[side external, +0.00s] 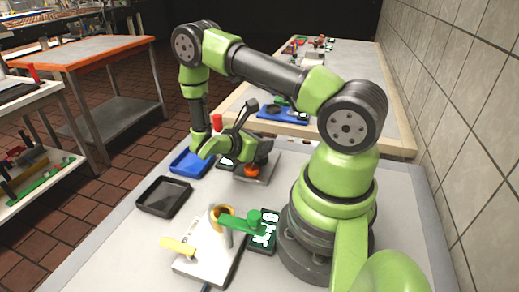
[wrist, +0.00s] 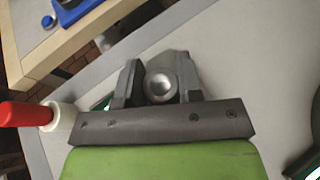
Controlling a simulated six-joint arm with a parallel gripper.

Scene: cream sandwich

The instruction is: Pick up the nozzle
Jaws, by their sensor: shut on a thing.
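My gripper (wrist: 159,84) shows its two dark fingers in the wrist view, shut on a small round silver piece, which looks like the nozzle (wrist: 160,88). The piece sits between the fingers with its round, hollow-looking end facing the camera. In the side external view my gripper is at the far part of the work table, above and behind the orange knob. There the nozzle cannot be made out, as the gripper hides it.
A red-handled item with a white collar (wrist: 58,116) is close left of my gripper. A black tray (side external: 164,196), a blue tray (side external: 187,165), an orange knob (side external: 250,169) and a white board (side external: 207,258) occupy the table. A second table (side external: 398,143) stands behind.

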